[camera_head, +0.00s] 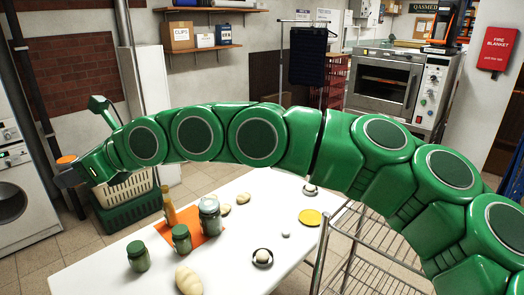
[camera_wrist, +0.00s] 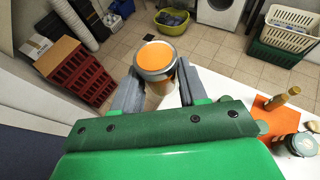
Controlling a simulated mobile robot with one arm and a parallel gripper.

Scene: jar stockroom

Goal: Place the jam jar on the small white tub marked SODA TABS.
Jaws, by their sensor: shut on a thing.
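My gripper (camera_wrist: 157,78) is shut on a jar with an orange lid (camera_wrist: 155,57), which I take as the jam jar. It is upright between the two grey fingers, and its lower part is mostly hidden. In the head view my gripper (camera_head: 72,172) is at the far left, beyond the white table's left end, and the orange lid (camera_head: 66,159) shows there. A small white container (camera_head: 205,40) stands on the wall shelf between a brown CLIPS box and a blue box. Its print is too small to read, so I cannot tell whether it is the SODA TABS tub.
The white table (camera_head: 245,255) holds green-lidded jars (camera_head: 138,256), an orange mat (camera_head: 188,238), a bottle (camera_head: 168,207), a yellow disc (camera_head: 310,217) and pale lumps. Laundry crates (camera_wrist: 285,35), a washer (camera_wrist: 218,10) and red crates (camera_wrist: 85,78) stand on the floor.

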